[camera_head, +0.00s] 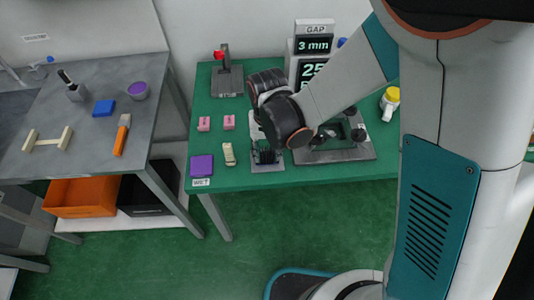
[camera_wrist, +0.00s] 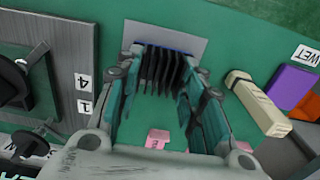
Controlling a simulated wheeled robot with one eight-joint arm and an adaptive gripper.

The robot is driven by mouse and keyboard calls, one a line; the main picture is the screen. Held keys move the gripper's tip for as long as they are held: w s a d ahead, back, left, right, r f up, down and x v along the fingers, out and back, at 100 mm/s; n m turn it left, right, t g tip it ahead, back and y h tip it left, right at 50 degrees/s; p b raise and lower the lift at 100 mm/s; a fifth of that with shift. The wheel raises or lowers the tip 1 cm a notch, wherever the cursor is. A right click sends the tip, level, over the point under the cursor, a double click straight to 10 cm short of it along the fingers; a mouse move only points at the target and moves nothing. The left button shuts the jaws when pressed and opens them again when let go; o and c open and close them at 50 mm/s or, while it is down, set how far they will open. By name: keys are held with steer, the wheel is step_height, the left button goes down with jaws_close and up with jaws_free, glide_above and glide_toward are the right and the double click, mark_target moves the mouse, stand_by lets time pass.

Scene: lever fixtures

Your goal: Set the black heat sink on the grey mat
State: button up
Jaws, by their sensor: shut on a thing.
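The black heat sink (camera_wrist: 165,68), a row of upright dark fins with a blue strip along its far edge, sits between the fingers of my gripper (camera_wrist: 163,82) in the wrist view. My gripper is shut on it. The grey mat (camera_wrist: 150,34) shows beyond and partly behind the heat sink. In the head view my gripper (camera_head: 267,153) is down at the grey mat (camera_head: 264,169) near the green table's front edge, and the heat sink is mostly hidden there. I cannot tell whether the heat sink touches the mat.
Right of the mat stands a lever fixture on a dark plate (camera_head: 335,152). Another fixture (camera_head: 227,80) and a display sign (camera_head: 313,60) stand at the back.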

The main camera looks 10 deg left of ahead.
mark_target(267, 152)
steer(key=shift+f, duration=0.4)
steer(key=shift+f, duration=0.15)
steer(key=o, duration=1.1)
steer(key=shift+c, duration=0.2)
step_height(267, 152, up, 12)
steer(key=p, duration=0.4)
steer(key=shift+r, duration=0.2)
